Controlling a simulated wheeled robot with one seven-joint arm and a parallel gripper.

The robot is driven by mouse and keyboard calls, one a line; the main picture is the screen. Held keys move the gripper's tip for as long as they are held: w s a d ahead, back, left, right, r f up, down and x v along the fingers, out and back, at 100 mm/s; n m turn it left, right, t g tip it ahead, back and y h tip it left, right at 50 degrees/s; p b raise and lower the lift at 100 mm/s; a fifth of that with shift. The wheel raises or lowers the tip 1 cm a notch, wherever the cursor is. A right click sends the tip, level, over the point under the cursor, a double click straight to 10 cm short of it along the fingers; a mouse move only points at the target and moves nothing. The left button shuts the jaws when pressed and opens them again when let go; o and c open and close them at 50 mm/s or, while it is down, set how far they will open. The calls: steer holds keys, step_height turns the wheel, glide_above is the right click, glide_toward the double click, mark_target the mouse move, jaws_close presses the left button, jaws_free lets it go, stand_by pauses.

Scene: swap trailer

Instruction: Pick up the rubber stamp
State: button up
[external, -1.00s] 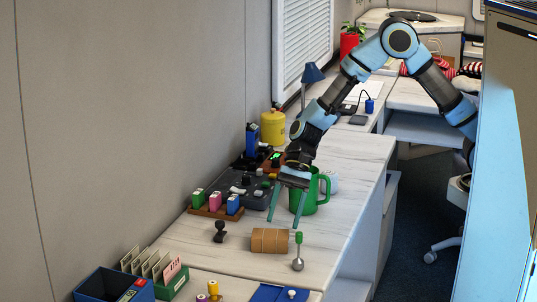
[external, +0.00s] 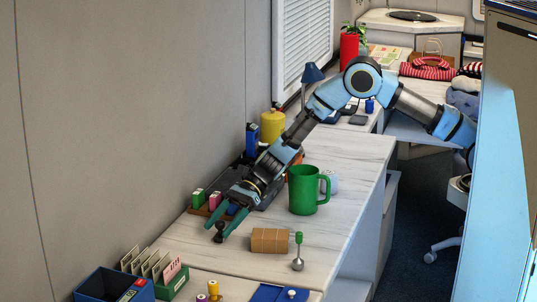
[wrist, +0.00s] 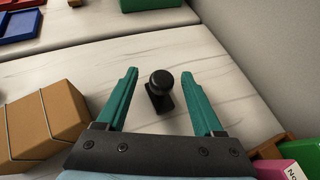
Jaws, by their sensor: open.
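The rubber stamp (wrist: 161,90) is black with a round knob handle and a dark base. In the wrist view it stands upright on the white desktop between my two green fingers, nearer the right one, with gaps on both sides. My gripper (wrist: 159,88) is open and empty. In the external view my gripper (external: 219,233) is low over the desk at the stamp (external: 218,237), which is mostly hidden by the fingers. I cannot tell the exact height of the fingertips above the desk.
A brown wrapped parcel (wrist: 40,125) lies left of the fingers in the wrist view. A rack with coloured boxes (external: 204,211) stands close behind the gripper. A green mug (external: 303,190) and a green-handled tool (external: 298,252) are to the right. The wall is close by.

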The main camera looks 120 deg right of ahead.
mark_target(213, 244)
steer(key=x, duration=0.3)
steer(key=shift+w+f+p, duration=0.1)
steer(key=shift+w+p, duration=0.15)
steer(key=shift+p, duration=0.1)
jaws_close()
